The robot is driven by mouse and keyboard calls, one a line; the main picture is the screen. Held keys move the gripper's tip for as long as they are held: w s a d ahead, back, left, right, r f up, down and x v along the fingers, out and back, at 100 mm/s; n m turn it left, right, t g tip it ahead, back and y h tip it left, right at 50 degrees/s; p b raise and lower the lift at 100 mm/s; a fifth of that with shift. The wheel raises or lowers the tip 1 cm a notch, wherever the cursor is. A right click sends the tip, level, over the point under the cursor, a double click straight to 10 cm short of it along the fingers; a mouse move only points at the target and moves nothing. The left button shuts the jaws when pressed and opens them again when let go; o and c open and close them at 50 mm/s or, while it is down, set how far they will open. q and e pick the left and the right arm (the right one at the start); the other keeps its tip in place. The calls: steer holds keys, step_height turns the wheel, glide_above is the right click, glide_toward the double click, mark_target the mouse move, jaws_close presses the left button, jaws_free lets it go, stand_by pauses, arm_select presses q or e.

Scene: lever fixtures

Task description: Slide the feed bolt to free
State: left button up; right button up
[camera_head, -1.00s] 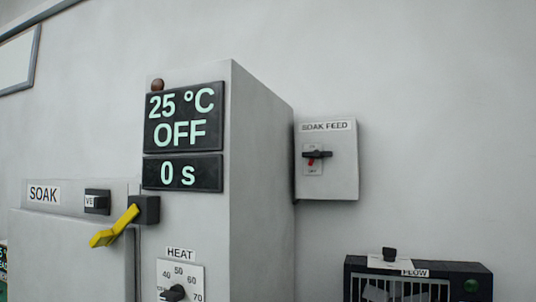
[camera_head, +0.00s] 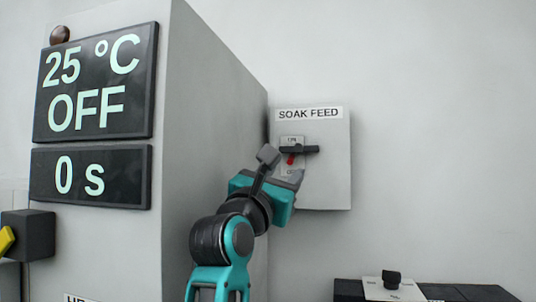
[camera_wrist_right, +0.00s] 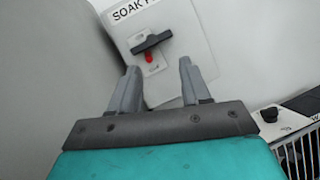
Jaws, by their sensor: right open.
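The grey SOAK FEED box (camera_head: 328,180) is on the wall, beside the tall grey cabinet. Its small light plate carries a dark bar handle (camera_head: 308,149), roughly level, and a small red piece (camera_head: 291,160) just below it, which looks like the feed bolt. In the right wrist view the bar (camera_wrist_right: 152,42) looks tilted and the red piece (camera_wrist_right: 149,57) shows between the fingers. My right gripper (camera_head: 282,168) is open and empty in front of the box, by its lower left. It also shows in the right wrist view (camera_wrist_right: 158,68). The plate's lower marking is partly hidden. My left gripper is out of view.
The grey cabinet (camera_head: 215,130) stands close on the left, with a display (camera_head: 95,85) reading 25 °C, OFF and 0 s. A dark FLOW unit with a knob (camera_head: 391,279) is at lower right. The wall right of the box is clear.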

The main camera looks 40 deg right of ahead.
mark_target(298, 148)
steer(key=shift+m+t+y, duration=0.3)
steer(key=shift+m+y, duration=0.1)
steer(key=p+x, duration=0.1)
steer(key=x, duration=0.3)
steer(key=p+x, duration=0.1)
steer(key=x, duration=0.3)
steer(key=r+p+x, duration=0.1)
steer(key=x, duration=0.3)
steer(key=shift+w+a, duration=0.2)
steer(key=shift+w, duration=0.35)
steer(key=shift+w+d+r, duration=0.15)
steer(key=shift+w+d, duration=0.1)
steer(key=shift+d, duration=0.15)
steer(key=c, duration=0.4)
jaws_close()
